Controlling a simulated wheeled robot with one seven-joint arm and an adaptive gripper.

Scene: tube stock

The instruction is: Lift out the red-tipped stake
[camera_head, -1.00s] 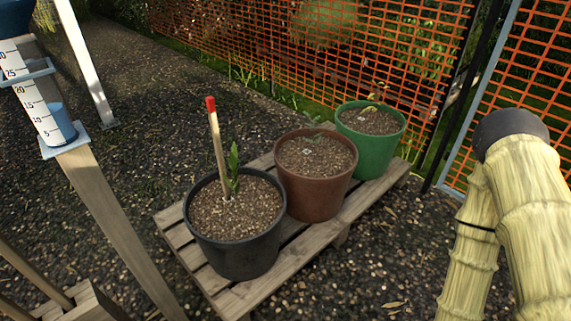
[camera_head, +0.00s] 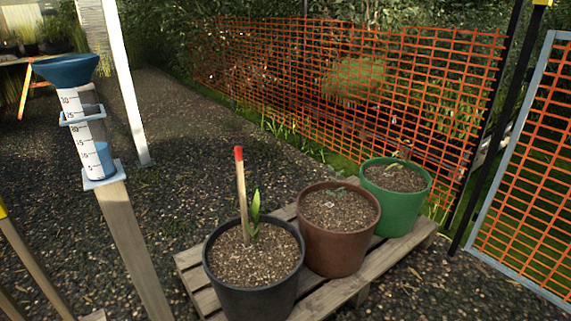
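The red-tipped stake (camera_head: 242,195) stands nearly upright in the black pot (camera_head: 254,301), its lower end hidden in the soil. It is a pale wooden stick with a red top. A green shoot (camera_head: 255,212) grows close to its right side. The black pot is at the near end of a wooden pallet (camera_head: 189,259). My gripper is not in view.
A brown pot (camera_head: 339,248) and a green pot (camera_head: 402,214) stand behind the black one on the pallet. A rain gauge on a wooden post (camera_head: 133,245) is at left. Orange mesh fence (camera_head: 350,90) runs behind. Gravel between post and pallet is clear.

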